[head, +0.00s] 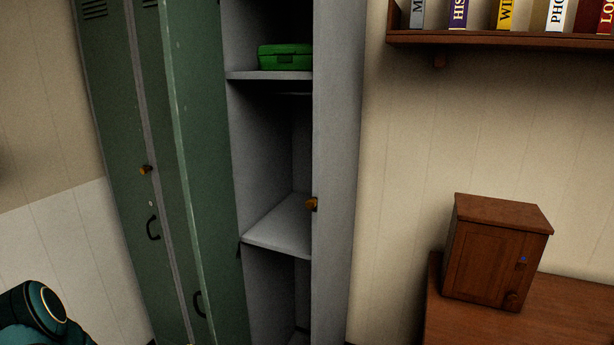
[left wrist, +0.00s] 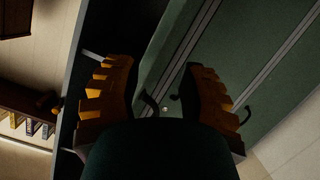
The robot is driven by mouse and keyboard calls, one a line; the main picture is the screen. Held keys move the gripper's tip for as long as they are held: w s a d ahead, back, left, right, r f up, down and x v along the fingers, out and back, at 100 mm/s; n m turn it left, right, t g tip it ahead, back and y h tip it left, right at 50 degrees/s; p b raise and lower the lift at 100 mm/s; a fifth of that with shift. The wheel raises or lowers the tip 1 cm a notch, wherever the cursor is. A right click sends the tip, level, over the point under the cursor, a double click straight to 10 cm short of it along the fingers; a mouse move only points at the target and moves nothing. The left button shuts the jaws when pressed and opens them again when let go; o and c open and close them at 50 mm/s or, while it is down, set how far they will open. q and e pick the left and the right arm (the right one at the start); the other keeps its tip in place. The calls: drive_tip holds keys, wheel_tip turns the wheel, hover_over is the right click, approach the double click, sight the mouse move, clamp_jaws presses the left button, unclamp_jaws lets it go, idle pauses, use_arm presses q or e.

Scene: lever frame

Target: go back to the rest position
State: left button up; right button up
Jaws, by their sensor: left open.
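My left gripper (left wrist: 157,72) shows in the left wrist view with its two orange, ridged fingers spread apart and nothing between them. It faces the green locker (left wrist: 262,55), whose doors fill the right of that tilted view. In the head view only a dark teal part of my left arm shows at the lower left corner; the gripper itself is out of that view. The locker (head: 125,110) has one door (head: 190,140) swung open, showing a grey inside with shelves. My right gripper is in neither view.
A green case (head: 285,57) sits on the upper locker shelf (head: 270,76); the lower shelf (head: 280,228) is bare. A small wooden cabinet (head: 490,250) stands on a wooden table (head: 570,300) at the right. A wall shelf (head: 500,39) holds several books above.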

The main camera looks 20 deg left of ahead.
use_arm(q)
drive_tip(key=s+d+f+n+g+h, duration=0.15)
drive_tip(key=d+f+g, duration=0.3)
drive_tip(key=d, duration=0.65)
drive_tip(key=s+d+f+g, duration=0.25)
drive_tip(key=d+f, duration=0.25)
drive_tip(key=d, duration=0.6)
drive_tip(key=s+d+f+g, duration=0.1)
drive_tip(key=s+d+g, duration=0.7)
drive_tip(key=s+d, duration=0.5)
drive_tip(key=w+d+r+m+t, duration=0.1)
drive_tip(key=w+r+m, duration=0.1)
drive_tip(key=r, duration=0.3)
drive_tip(key=shift+w+d+r+t+h, duration=0.15)
drive_tip(key=shift+w+t+h, duration=0.2)
drive_tip(key=shift+w, duration=0.35)
